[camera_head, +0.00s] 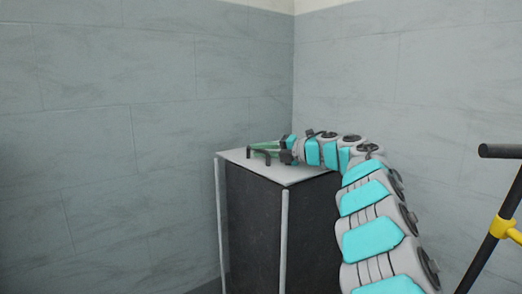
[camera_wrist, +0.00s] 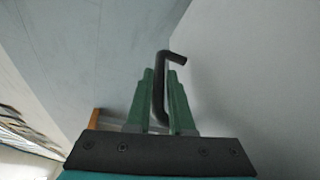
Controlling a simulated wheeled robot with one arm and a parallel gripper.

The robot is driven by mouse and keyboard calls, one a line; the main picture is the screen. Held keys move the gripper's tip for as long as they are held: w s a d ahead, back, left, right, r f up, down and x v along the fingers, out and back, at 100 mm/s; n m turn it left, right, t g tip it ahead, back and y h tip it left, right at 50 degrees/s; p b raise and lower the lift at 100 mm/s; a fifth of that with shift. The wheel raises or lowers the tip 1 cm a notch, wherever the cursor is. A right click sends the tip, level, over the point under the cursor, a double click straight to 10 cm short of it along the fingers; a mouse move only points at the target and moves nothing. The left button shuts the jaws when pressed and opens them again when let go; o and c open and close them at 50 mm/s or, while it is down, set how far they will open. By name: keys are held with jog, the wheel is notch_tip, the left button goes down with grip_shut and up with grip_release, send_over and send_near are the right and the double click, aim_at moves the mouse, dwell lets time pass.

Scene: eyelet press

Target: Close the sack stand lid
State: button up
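The sack stand (camera_head: 252,222) is a box with dark sides and pale corner edges against the wall corner. Its pale lid (camera_head: 292,176) lies across the top in the head view and looks flat. A dark bent handle (camera_head: 267,159) rises near its left side. In the wrist view the handle (camera_wrist: 160,95) runs between my green fingers and bends right beyond their tips. My gripper (camera_head: 252,147) reaches over the lid from the right. Its fingers (camera_wrist: 160,78) flank the handle closely with no clear gap. The lid's far edges are partly hidden by my arm.
Grey tiled walls (camera_head: 100,120) meet behind the stand. A black bar with a yellow joint (camera_head: 500,228) stands at the right edge of the head view. The space left of the stand looks clear.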

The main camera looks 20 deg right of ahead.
aim_at(283, 166)
jog(key=o, duration=0.4)
jog(key=shift+f, duration=0.35)
jog(key=shift+o, duration=0.2)
jog(key=v, duration=0.7)
jog(key=shift+s+d+r+p, duration=0.1)
jog(key=shift+s+d+p, duration=0.1)
jog(key=shift+s+p, duration=0.1)
